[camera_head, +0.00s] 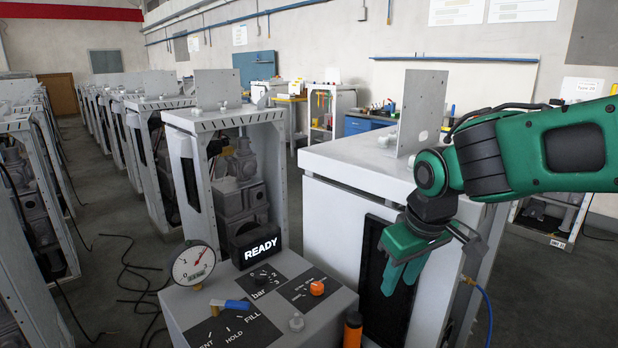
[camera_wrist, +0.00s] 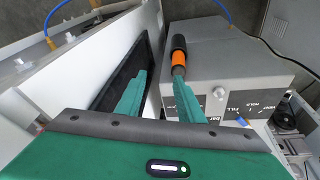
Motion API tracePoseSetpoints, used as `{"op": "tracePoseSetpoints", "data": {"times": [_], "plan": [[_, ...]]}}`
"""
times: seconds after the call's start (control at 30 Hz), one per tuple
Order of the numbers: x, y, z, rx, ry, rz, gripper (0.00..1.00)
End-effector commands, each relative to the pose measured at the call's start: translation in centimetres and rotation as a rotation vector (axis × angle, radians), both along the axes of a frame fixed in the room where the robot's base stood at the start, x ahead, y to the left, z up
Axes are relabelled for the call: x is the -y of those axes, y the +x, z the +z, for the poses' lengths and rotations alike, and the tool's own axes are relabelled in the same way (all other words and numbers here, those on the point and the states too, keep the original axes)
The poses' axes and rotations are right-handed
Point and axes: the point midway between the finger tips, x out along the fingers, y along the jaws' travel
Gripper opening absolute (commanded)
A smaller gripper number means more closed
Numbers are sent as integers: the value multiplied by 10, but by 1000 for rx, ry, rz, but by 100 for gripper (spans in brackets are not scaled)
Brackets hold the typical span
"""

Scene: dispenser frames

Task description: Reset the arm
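My gripper (camera_head: 400,284), with green fingers, points down in front of the white cabinet with the dark front panel, right of the grey control box (camera_head: 330,325). In the wrist view my gripper (camera_wrist: 159,78) has its two fingers apart with nothing between them, so it is open and empty. My green arm comes in from the right in the head view. An orange and black handle (camera_head: 353,330) stands at the box's right side. In the wrist view this handle (camera_wrist: 178,58) appears just beyond the right fingertip; I cannot tell whether they touch.
The control box carries a lit READY sign (camera_head: 255,246), a round gauge (camera_head: 194,265), a blue lever (camera_head: 230,305) and an orange knob (camera_head: 317,288). The white cabinet (camera_head: 340,215) is close behind my gripper. A blue hose (camera_head: 487,310) hangs at right.

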Motion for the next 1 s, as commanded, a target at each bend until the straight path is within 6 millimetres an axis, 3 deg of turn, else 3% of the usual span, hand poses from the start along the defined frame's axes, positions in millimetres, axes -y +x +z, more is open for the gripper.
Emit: {"op": "tracePoseSetpoints", "data": {"times": [0.03, 0.1, 0.53, 0.8, 1.0], "plan": [[24, -5, -3, 16, 14, -73, 34], [45, -11, -6, 36, 32, -150, 34], [139, -57, -26, 76, 90, -505, 34], [201, -130, -36, -96, 69, -760, 34], [226, -191, -41, -236, 88, -946, 34]]}}
